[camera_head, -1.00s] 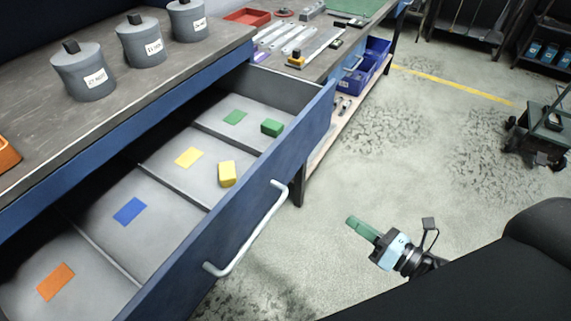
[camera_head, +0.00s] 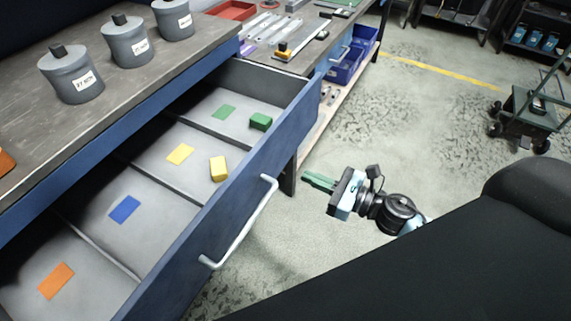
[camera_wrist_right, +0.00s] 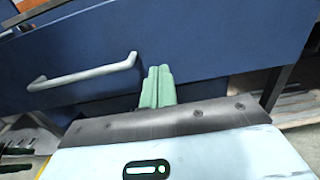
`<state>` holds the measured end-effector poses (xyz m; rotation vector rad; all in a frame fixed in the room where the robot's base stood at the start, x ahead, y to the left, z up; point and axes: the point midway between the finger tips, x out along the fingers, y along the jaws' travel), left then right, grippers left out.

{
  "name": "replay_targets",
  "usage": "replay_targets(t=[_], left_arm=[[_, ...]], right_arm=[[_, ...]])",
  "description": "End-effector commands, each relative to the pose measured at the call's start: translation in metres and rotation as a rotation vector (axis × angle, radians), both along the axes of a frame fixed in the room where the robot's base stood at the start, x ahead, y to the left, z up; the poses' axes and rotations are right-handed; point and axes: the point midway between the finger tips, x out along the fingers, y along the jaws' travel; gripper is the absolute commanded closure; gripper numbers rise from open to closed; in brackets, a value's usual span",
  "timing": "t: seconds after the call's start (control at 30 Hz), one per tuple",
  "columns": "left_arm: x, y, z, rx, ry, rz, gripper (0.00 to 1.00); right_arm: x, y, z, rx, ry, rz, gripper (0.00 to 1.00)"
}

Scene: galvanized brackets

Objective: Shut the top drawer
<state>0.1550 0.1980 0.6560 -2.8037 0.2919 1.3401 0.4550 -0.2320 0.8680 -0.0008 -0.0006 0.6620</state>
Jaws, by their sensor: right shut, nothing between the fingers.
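The top drawer (camera_head: 262,165) is pulled out, with a blue front and a white bar handle (camera_head: 241,236). Inside are divided compartments with colored patches, a yellow block (camera_head: 218,169) and a green block (camera_head: 260,121). My right gripper (camera_head: 306,178) is shut and empty, with green fingers. It is in front of the drawer, right of the handle and apart from it in the head view. In the right wrist view the shut fingers (camera_wrist_right: 158,80) point at the blue drawer front (camera_wrist_right: 215,45), with the handle (camera_wrist_right: 85,73) to their left. My left gripper is not in view.
Several lidded grey canisters (camera_head: 72,75) stand on the worktop (camera_head: 120,85) above the drawer. Blue bins (camera_head: 347,68) sit on a lower shelf beyond. A green cart (camera_head: 530,110) stands at the far right. The floor between is clear.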

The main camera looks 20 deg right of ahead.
Motion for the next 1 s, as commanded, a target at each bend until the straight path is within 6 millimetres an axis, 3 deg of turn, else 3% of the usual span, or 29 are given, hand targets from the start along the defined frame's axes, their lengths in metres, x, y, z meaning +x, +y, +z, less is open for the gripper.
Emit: replay_targets(t=[0.2,0.4,1.0], left_arm=[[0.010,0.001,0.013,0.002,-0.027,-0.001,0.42],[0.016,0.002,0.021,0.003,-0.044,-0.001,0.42],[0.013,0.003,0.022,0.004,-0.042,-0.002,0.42]], right_arm=[[0.033,0.026,0.005,0.001,-0.007,0.001,1.00],[0.053,0.042,0.003,0.002,-0.004,0.000,1.00],[0.062,0.049,0.000,0.000,0.001,0.001,1.00]])
